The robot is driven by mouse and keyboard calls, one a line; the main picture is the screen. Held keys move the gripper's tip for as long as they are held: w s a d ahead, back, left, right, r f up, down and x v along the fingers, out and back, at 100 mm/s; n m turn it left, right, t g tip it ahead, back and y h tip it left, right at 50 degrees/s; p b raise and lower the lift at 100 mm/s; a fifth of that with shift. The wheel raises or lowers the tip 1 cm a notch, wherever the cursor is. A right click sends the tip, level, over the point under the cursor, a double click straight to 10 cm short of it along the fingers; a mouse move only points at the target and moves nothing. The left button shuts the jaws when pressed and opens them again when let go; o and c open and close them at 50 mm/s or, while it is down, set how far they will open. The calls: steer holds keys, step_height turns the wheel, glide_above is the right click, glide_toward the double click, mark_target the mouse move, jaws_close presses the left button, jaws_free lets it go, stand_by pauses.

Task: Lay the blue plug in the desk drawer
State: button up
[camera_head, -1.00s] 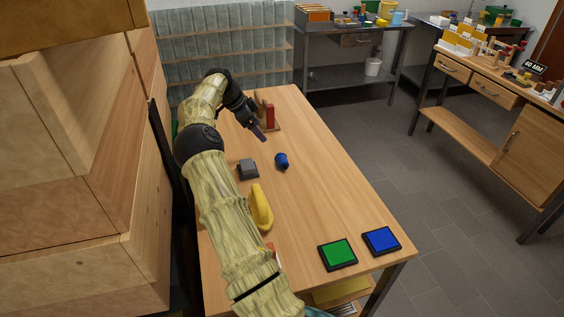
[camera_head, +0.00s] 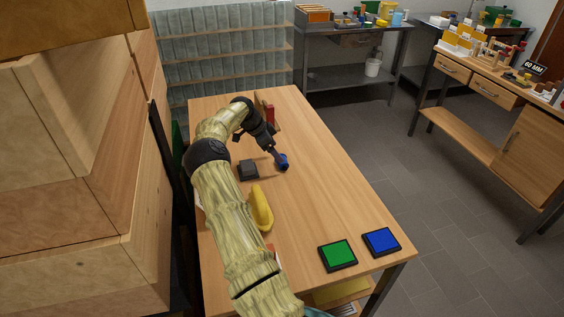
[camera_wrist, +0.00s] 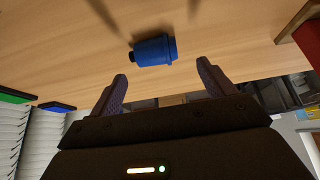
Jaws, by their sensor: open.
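The blue plug (camera_head: 284,160) lies on the wooden table in the head view, partly hidden by my gripper (camera_head: 279,163). In the wrist view the blue plug (camera_wrist: 154,50) lies on its side, with a dark stub at its left end. My gripper (camera_wrist: 161,88) is open, its two fingers spread and nothing between them. The plug is just beyond the fingertips, apart from them in the wrist view. I cannot pick out the desk drawer for certain; the far-right wooden bench has drawers (camera_head: 453,69).
A grey block (camera_head: 248,169) and a yellow curved object (camera_head: 261,208) stand left of the plug. A green pad (camera_head: 337,254) and a blue pad (camera_head: 381,241) lie at the near edge. A red object (camera_head: 270,113) stands behind. The table's right side is clear.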

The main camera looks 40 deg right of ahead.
steer(key=shift+s+d+f, duration=0.1)
steer(key=shift+d+f, duration=0.1)
steer(key=shift+f, duration=0.1)
steer(key=x, duration=0.5)
steer(key=shift+s+a+f+p, duration=0.1)
steer(key=shift+f+p, duration=0.05)
steer(key=shift+p, duration=0.25)
steer(key=shift+c, duration=0.4)
steer(key=c, duration=1.1)
